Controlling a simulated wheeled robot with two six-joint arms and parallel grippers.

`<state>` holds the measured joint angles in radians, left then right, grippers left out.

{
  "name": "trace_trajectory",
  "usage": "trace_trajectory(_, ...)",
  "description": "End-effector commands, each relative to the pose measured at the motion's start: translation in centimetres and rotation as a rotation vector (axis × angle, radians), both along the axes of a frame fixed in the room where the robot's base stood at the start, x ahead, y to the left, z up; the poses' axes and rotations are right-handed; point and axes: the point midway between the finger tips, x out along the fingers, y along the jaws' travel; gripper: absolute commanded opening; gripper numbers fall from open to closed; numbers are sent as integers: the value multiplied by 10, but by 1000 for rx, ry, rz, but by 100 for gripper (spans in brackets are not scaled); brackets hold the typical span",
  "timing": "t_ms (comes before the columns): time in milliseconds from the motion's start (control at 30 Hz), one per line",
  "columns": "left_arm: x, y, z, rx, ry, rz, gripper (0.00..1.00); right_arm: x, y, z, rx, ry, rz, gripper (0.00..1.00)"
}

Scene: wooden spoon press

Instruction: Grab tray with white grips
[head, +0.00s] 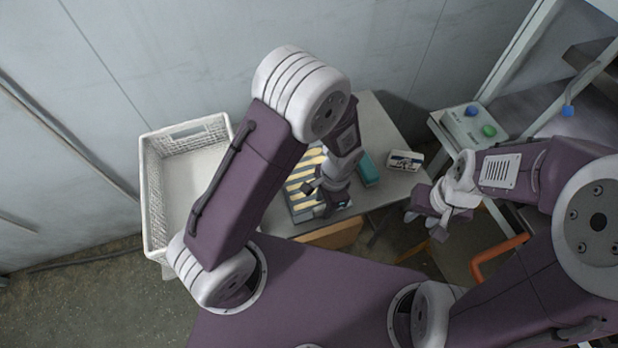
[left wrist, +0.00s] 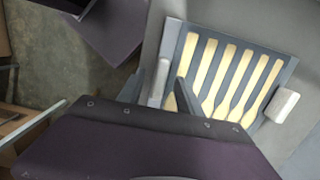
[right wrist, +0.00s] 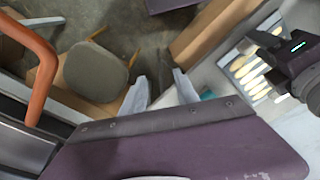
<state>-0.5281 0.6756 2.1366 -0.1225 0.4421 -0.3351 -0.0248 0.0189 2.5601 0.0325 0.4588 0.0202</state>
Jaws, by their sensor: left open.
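A grey tray (left wrist: 288,72) with several pale wooden spoon blanks (left wrist: 228,70) lies on the table. It has a white grip (left wrist: 283,105) on its right side and another white grip (left wrist: 168,50) on its left side in the left wrist view. My left gripper (left wrist: 161,92) is open, its dark fingers on either side of the left-hand grip's near end; contact cannot be told. In the head view my left gripper (head: 322,200) is over the tray (head: 300,212), partly hiding it. My right gripper (right wrist: 160,92) is open and empty, right of the table, away from the tray.
The grey table (head: 382,125) also carries a teal box (head: 368,170) and a small white box (head: 405,160). A white crate (head: 153,205) stands left. A panel with blue and green buttons (head: 470,125) is at right. A chair (right wrist: 95,72) and orange handle (right wrist: 38,65) are near my right gripper.

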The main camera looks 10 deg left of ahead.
Motion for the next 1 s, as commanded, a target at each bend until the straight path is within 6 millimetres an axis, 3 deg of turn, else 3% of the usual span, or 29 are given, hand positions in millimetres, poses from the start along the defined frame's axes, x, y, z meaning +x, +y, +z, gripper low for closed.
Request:
trace_trajectory(200,0,0,-1,-1,-1,0,42,0,0,0,0,0,0,36)
trace_trajectory(367,0,0,-1,-1,-1,0,0,0,0,0,0,0,0,36)
trace_trajectory(1000,0,0,-1,-1,-1,0,0,0,0,0,0,0,0,36)
